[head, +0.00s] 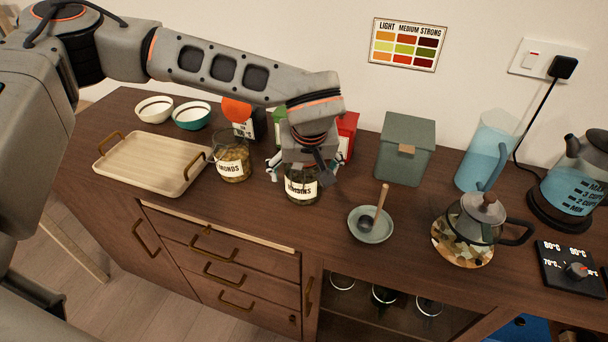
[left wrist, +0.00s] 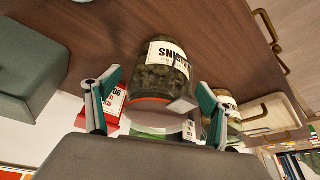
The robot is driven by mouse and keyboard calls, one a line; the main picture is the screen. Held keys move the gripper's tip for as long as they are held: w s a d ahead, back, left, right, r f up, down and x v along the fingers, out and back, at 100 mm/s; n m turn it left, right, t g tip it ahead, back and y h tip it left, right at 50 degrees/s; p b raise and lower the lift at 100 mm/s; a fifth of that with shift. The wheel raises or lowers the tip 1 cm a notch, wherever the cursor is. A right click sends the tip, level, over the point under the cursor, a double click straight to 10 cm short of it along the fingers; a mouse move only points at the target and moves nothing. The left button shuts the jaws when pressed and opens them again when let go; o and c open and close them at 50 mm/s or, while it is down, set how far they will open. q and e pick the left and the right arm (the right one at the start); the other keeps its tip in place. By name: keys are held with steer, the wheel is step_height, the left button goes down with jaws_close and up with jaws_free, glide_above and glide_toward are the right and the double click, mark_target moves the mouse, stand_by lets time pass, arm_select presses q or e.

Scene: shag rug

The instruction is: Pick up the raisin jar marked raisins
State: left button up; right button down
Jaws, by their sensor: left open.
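The raisin jar (head: 302,188) stands upright on the wooden counter, dark contents behind a white label that reads as raisins. My left gripper (head: 304,166) is over it, pointing down, open, with a finger on each side of its upper part. The gripper and wrist hide the jar's top in the head view. In the left wrist view the jar (left wrist: 160,75) appears upside down between the two teal-padded fingers of the left gripper (left wrist: 158,88). I cannot tell whether the fingers touch it. My right gripper is not in view.
The almonds jar (head: 232,166) stands just left. Red and green boxes (head: 348,128) are close behind. A grey-green canister (head: 405,148) and a dish with a spoon (head: 370,226) are to the right. A wooden tray (head: 130,178) lies further left. A glass teapot (head: 478,220) stands further right.

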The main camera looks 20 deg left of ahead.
arm_select(q)
steer(key=shift+x, duration=1.2)
steer(key=shift+w+r, duration=0.1)
steer(key=c, duration=1.9)
